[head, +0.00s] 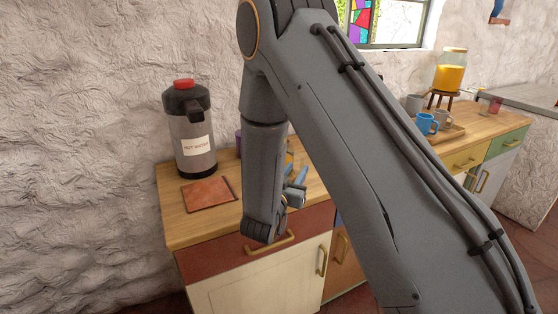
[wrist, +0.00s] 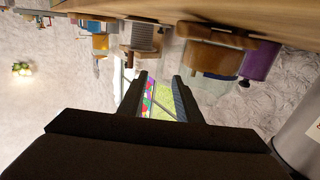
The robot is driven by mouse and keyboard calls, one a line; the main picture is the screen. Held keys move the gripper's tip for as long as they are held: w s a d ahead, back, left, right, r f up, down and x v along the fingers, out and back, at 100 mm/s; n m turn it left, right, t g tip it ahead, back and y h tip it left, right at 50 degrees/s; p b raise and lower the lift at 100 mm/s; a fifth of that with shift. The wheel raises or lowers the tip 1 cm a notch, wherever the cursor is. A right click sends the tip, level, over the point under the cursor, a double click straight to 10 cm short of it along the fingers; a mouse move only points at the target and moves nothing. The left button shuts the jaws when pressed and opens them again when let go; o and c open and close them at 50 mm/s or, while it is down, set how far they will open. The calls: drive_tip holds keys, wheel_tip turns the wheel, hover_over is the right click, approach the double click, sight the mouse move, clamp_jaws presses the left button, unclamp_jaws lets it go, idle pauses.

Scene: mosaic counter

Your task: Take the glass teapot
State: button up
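In the wrist view, which is upside down, a clear glass vessel (wrist: 211,60) shows with brown wooden parts, beside a purple canister. It looks like the glass teapot, but its outline is hard to make out. In the head view my arm hides most of that part of the counter; only a small amber, glassy patch (head: 291,155) shows beside the arm. My gripper (wrist: 160,78) is open, with nothing between its fingers. The glass vessel lies to the right of the fingers in the wrist view, apart from them. The gripper also shows low near the counter's front in the head view (head: 296,188).
A hot water dispenser (head: 190,140) and a reddish-brown square mat (head: 208,194) are on the counter's left. A purple canister (wrist: 261,58) stands close to the glass vessel. Blue mugs (head: 427,123) and a juice dispenser (head: 449,75) stand at the right. The wooden counter (head: 185,232) has bare wood at its front left.

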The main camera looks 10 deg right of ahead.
sight(302, 162)
drive_tip(key=p+x, duration=0.2)
drive_tip(key=x, duration=0.4)
drive_tip(key=shift+w+d, duration=0.15)
drive_tip(key=shift+d, duration=0.05)
clamp_jaws()
drive_tip(key=shift+r, duration=0.1)
